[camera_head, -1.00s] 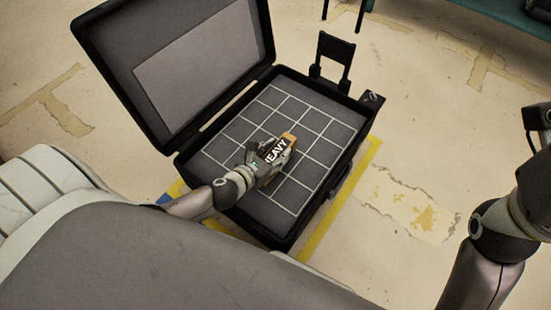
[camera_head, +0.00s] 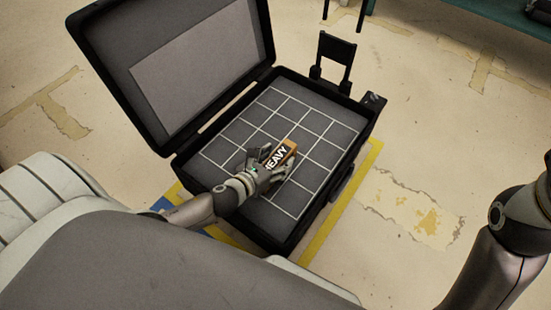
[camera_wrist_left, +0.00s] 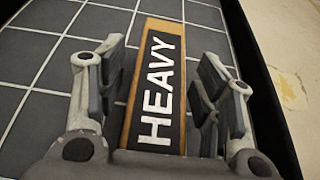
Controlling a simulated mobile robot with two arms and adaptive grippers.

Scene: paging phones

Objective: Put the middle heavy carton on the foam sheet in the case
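The carton (camera_head: 283,151), orange-brown with a black face reading HEAVY, lies on the grey foam sheet (camera_head: 312,126) with its white grid, inside the open black case (camera_head: 352,104). In the left wrist view the carton (camera_wrist_left: 156,85) lies lengthwise between the fingers. My left gripper (camera_head: 275,160) is open around the carton's near part. In the wrist view gaps show between the finger pads and both carton sides. The carton's near end is hidden by the gripper. My right arm shows at the right edge, its gripper out of view.
The case's raised lid (camera_head: 190,65) stands on the left, close to the left arm's side. Yellow floor tape (camera_head: 345,196) runs along the case. A teal bench (camera_head: 500,14) is at the top right. The floor to the right of the case is clear.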

